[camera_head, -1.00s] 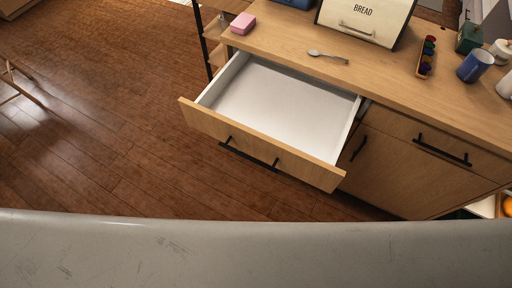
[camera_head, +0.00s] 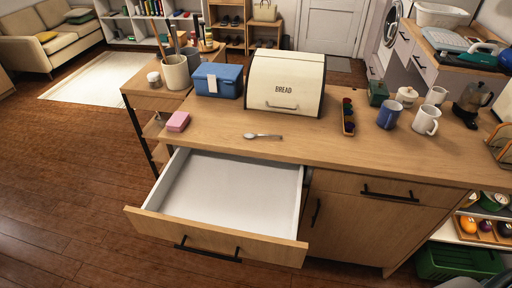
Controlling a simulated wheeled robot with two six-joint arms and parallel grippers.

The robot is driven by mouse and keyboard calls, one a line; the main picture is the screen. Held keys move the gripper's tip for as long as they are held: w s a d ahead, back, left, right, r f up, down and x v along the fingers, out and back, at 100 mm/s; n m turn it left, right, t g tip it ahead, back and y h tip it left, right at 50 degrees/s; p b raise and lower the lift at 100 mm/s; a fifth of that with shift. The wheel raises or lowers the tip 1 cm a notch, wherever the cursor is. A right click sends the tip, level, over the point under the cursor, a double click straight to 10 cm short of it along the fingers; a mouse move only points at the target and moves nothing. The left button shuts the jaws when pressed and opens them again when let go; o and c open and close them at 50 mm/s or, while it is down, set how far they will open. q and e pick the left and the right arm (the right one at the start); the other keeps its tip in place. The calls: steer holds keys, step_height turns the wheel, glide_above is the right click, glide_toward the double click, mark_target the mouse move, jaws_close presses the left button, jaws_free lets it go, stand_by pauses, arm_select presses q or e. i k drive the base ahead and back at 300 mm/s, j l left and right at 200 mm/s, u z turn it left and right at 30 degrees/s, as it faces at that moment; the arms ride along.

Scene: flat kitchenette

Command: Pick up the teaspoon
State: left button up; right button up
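The teaspoon (camera_head: 262,136) is a small silver spoon lying flat on the wooden counter (camera_head: 223,131). It lies near the front edge, in front of the bread box (camera_head: 284,84), with its bowl to the left and its handle to the right. The open drawer (camera_head: 232,192) below it is white inside and looks empty. Neither gripper is identifiable in the head view. A dark grey piece at the bottom right corner may be part of me, but I cannot tell.
A pink block (camera_head: 178,121) and a blue box (camera_head: 218,80) stand left of the teaspoon. A narrow tray of coloured items (camera_head: 348,117), a blue mug (camera_head: 388,114) and a white mug (camera_head: 425,120) stand to the right. The drawer juts out from the counter front.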

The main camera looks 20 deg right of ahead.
mark_target(247, 135)
steer(key=j+z, duration=0.1)
steer(key=z, duration=0.8)
steer(key=i+j+z, duration=0.1)
steer(key=j+z, duration=0.25)
steer(key=j, duration=0.15)
steer(key=j+z, duration=0.4)
steer(key=j, duration=0.15)
steer(key=j+z, duration=0.35)
steer(key=j, duration=0.6)
steer(key=k+j, duration=0.1)
steer(key=j, duration=0.35)
steer(key=i+l, duration=0.15)
steer(key=l, duration=0.15)
steer(key=i+l, duration=0.2)
